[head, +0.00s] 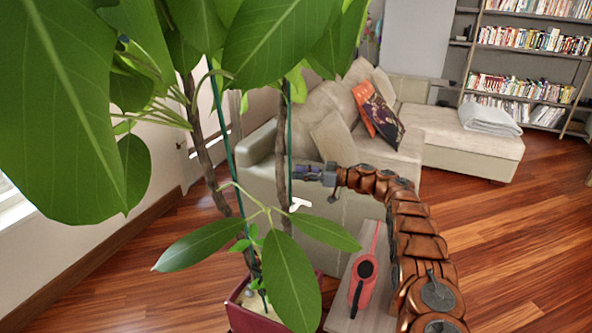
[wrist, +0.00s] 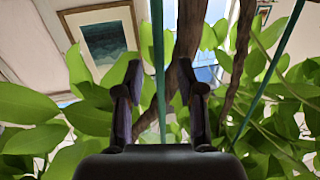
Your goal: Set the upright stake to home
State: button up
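A potted plant in a dark red pot (head: 258,314) stands at the left in the head view. A thin green upright stake (head: 289,135) runs beside its right trunk. A second, tilted green stake (head: 224,135) stands by the left trunk. My gripper (head: 297,172) is at the upright stake, reaching in from the right. In the wrist view my gripper (wrist: 160,78) is open, with the upright stake (wrist: 157,40) running between its fingers, apparently touching neither. The tilted stake (wrist: 270,82) shows to the right. Leaves hide the upright stake's top; its lower part is also hidden.
Large leaves (head: 60,110) fill the upper left. A beige sofa (head: 262,180) is behind, and bookshelves (head: 535,40) are at the back right. Wood floor at right is clear.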

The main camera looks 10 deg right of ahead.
jog(key=shift+x, duration=0.95)
grip_shut()
